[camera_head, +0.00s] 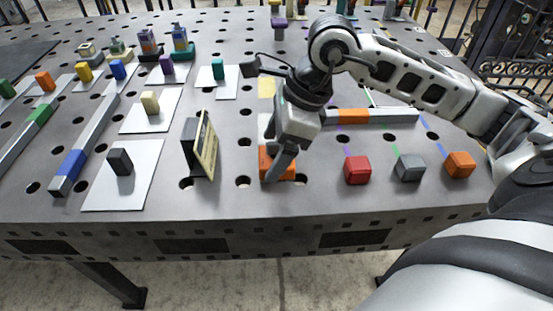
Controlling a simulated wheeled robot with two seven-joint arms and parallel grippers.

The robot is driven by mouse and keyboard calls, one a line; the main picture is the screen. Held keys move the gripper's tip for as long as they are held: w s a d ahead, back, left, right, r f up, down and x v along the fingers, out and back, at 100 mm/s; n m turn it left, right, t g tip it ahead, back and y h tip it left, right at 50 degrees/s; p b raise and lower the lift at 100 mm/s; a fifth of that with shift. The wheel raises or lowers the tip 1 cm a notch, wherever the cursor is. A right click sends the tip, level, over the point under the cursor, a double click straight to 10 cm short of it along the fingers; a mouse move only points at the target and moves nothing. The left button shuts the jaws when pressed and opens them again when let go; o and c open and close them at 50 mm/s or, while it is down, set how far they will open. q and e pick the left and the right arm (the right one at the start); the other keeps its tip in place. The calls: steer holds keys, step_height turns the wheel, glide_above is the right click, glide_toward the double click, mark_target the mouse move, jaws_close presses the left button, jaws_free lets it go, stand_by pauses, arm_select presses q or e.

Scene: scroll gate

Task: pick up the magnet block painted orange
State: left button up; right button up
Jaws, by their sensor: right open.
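An orange block (289,173) lies near the front of the grey metal table. My right gripper (277,165) points down at this block, and a finger hides part of it. The jaws are open; I cannot tell whether they touch the block. Another orange block (459,165) stands at the front right, apart from the gripper, beside a grey block (409,168) and a red block (357,170). A small orange block (45,80) stands on a white plate at the far left. My left gripper is out of view.
A framed panel (201,145) stands upright just left of the gripper. A black block (120,162) stands on a white plate at the front left. A long bar with a blue section (72,165) lies farther left. A bar with an orange section (352,116) lies behind the red block.

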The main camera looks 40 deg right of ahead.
steer(key=shift+w+a+f, duration=0.15)
steer(key=shift+a+f, duration=0.05)
steer(key=shift+f, duration=0.35)
steer(key=c, duration=1.5)
steer(key=shift+r, duration=0.1)
steer(key=shift+c, duration=1.2)
steer(key=shift+r, duration=0.1)
